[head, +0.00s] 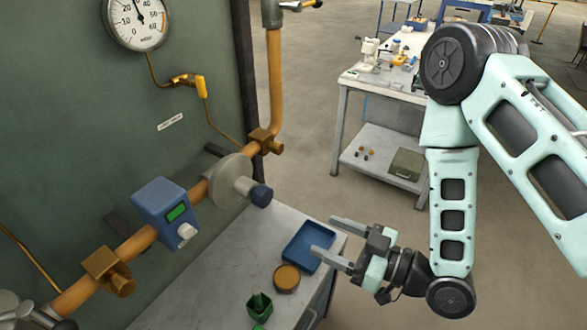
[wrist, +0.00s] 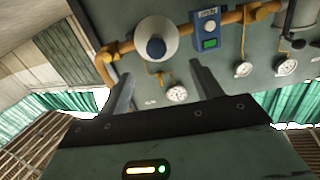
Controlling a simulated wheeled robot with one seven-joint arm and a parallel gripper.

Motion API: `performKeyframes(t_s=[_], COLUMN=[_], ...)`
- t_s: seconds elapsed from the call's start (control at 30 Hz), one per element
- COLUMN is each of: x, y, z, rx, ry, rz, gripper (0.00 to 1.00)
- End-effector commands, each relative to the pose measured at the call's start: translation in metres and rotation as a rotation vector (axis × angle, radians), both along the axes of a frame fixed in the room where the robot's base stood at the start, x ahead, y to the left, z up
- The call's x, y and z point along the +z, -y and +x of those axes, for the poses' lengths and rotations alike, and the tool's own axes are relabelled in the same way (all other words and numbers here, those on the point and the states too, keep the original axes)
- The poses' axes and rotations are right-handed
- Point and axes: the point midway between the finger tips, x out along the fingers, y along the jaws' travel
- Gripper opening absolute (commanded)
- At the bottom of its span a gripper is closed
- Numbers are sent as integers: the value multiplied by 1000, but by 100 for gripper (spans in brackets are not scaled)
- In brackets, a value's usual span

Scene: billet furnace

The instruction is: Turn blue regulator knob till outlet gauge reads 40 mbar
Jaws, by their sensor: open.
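The blue regulator knob (head: 261,195) is on the front of a round grey regulator body (head: 231,180) on the orange pipe. The knob also shows in the wrist view (wrist: 156,47), near the top and beyond my fingertips. My gripper (head: 323,235) is open and empty, right of and below the knob in the head view, apart from it. Its two fingers also show in the wrist view (wrist: 163,70). A round dial gauge (head: 137,25) marked 0 to 60 is at the upper left; its needle points between 20 and 40, nearer 20.
A blue box with a green display (head: 165,212) sits on the pipe left of the regulator. A yellow-handled valve (head: 190,81) is below the gauge. A bench below holds a blue tray (head: 300,255), a round brown item (head: 286,278) and a green item (head: 259,306). The wrist view shows more gauges (wrist: 286,66).

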Motion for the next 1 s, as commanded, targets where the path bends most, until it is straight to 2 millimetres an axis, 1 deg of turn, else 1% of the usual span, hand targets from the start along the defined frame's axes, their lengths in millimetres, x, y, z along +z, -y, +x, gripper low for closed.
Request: performKeyframes(t_s=[0.03, 0.1, 0.23, 0.37, 0.5, 0.67, 0.73, 1.0], x=[6, 8, 6, 2, 2, 6, 2, 3], y=[3, 5, 4, -2, -11, -22, -28, -50], z=[-2, -2, -1, 2, 7, 12, 17, 31], rx=[-8, -16, -17, -13, -11, -14, -13, -18], ry=[1, 5, 10, 9, 9, 16, 18, 16], rz=[21, 42, 46, 39, 39, 51, 48, 54], gripper=[65, 65, 65, 65, 65, 65, 65, 65])
